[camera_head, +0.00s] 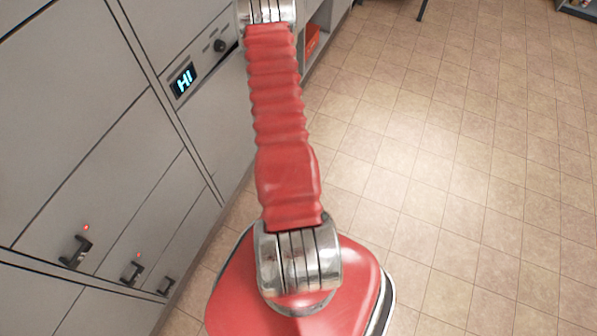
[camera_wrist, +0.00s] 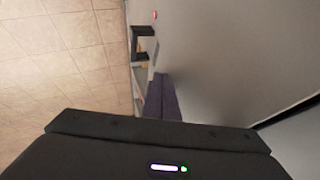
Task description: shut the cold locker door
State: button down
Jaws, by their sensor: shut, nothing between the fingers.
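A bank of grey lockers (camera_head: 75,110) fills the left side of the head view. Its doors carry black handles (camera_head: 76,250) with small red lights. I cannot tell which door is the cold locker's, nor whether it stands open. In the wrist view a large grey locker panel (camera_wrist: 225,60) fills the right side, with a black handle (camera_wrist: 143,40) and a red light near the top. My gripper (camera_wrist: 160,82) is shut and empty; its dark purplish fingers lie close beside this panel, and contact is unclear. The head view does not show my gripper.
A control panel with a lit "HI" display (camera_head: 184,80) and a black knob (camera_head: 219,46) is set among the lockers. A red object (camera_head: 312,40) sits in an open shelf beyond.

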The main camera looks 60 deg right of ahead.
jog(key=shift+d, duration=0.1)
jog(key=shift+s+d, duration=0.15)
jog(key=shift+s, duration=0.15)
dwell(0.3)
jog(key=v, duration=1.3)
jog(key=shift+a+r, duration=0.25)
jog(key=shift+a, duration=0.05)
jog(key=shift+w+r, duration=0.1)
